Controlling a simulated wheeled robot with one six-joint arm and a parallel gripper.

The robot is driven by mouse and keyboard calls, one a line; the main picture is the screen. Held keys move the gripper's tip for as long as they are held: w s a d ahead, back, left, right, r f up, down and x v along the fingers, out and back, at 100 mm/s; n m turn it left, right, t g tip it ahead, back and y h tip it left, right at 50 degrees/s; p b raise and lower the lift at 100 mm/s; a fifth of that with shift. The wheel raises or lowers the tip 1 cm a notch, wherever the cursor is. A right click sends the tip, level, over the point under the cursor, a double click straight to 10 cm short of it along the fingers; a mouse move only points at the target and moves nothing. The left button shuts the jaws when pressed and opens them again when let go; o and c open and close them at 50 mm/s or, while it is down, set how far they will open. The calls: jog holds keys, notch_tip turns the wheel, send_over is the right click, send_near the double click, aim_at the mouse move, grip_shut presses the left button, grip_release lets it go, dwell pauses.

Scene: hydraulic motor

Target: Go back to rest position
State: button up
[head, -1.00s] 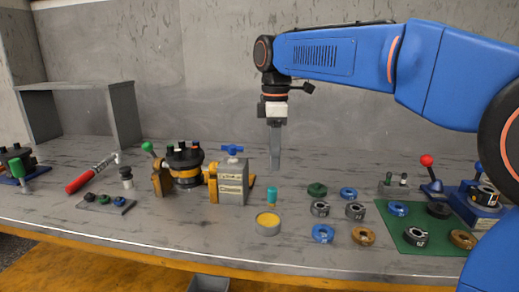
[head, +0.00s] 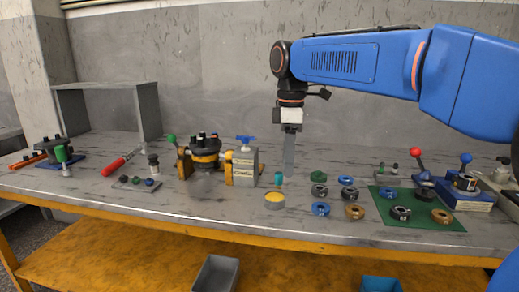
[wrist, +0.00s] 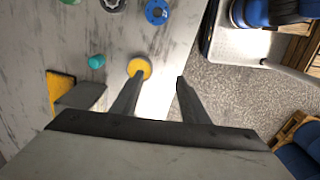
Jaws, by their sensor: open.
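My blue arm reaches in from the right.
A grey vise-like block (head: 244,167) and a black-and-yellow motor assembly (head: 205,153) stand left of my gripper. Several ring parts and a green mat (head: 445,224) lie to the right. A grey shelf (head: 148,110) stands at the back left. The air around my gripper looks clear.

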jog(key=s+d+f+m+t, duration=0.1)
jog(key=s+d+f+m, duration=0.25)
jog(key=s+d, duration=0.3)
jog(key=s+d+f+m+t, duration=0.1)
jog(key=s+d+f+m, duration=0.2)
jog(key=s+d+m, duration=0.3)
jog(key=s+d+f+m+t, duration=0.1)
jog(key=s+d+f+m, duration=0.3)
jog(key=s+f, duration=0.2)
jog(key=s+d+f+m+t, duration=0.1)
jog(key=s+d+f+m, duration=0.2)
jog(key=s+d+f, duration=0.2)
jog(key=shift+s+f+m+t, duration=0.35)
jog(key=shift+s+f, duration=0.85)
jog(key=shift+f, duration=0.6)
